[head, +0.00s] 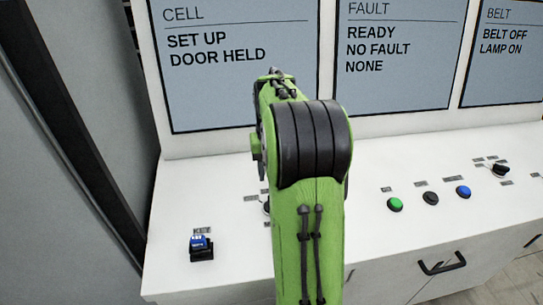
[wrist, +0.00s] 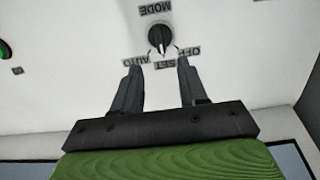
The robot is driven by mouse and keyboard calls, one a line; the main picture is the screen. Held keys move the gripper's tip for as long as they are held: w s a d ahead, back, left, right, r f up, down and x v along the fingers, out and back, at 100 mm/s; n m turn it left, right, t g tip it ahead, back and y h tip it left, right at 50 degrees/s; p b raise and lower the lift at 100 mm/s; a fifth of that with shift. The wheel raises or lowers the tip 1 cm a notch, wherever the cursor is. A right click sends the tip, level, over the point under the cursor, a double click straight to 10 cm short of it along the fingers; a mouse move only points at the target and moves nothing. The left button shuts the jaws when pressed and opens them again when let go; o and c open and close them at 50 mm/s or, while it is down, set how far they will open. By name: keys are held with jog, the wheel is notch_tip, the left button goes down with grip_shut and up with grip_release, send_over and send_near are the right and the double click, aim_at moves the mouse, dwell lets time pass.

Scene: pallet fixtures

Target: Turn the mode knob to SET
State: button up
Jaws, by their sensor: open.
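The mode knob (wrist: 160,40) is a dark round knob with a pale pointer line, on the white panel. In the wrist view, the labels appear upside down: MODE above it, AUTO to the lower left, SET just below and OFF to the lower right. Its pointer line faces the SET label. My gripper (wrist: 157,65) is open and empty, its two fingers apart. The knob shows beyond the fingertips and is not between them. In the head view my green arm hides the gripper and nearly all of the knob; a dark sliver (head: 266,208) shows at the arm's left edge.
A blue key-like switch (head: 200,247) stands at the panel's left. Green (head: 395,205), black (head: 431,198) and blue (head: 463,192) buttons and another black knob (head: 501,170) are at the right. The CELL screen (head: 240,75) reads SET UP, DOOR HELD. A drawer handle (head: 441,264) sticks out in front.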

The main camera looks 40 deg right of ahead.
notch_tip(320, 180, up, 5)
jog(key=shift+f, duration=0.1)
dwell(0.5)
jog(key=s+a+r+n+t+h+b, duration=0.1)
jog(key=s+a+n+t, duration=0.15)
jog(key=a, duration=0.55)
jog(key=s+a+n+t+b, duration=0.15)
jog(key=s+a, duration=0.25)
jog(key=a, duration=0.4)
jog(key=s+a+f+n+t+y+b, duration=0.1)
jog(key=s+a+f+n+b, duration=0.1)
jog(key=s+a+f, duration=0.3)
jog(key=s+a, duration=0.2)
jog(key=s, duration=0.1)
jog(key=shift+s+n+t, duration=0.3)
jog(key=shift+s+n, duration=0.1)
jog(key=shift+f, duration=0.1)
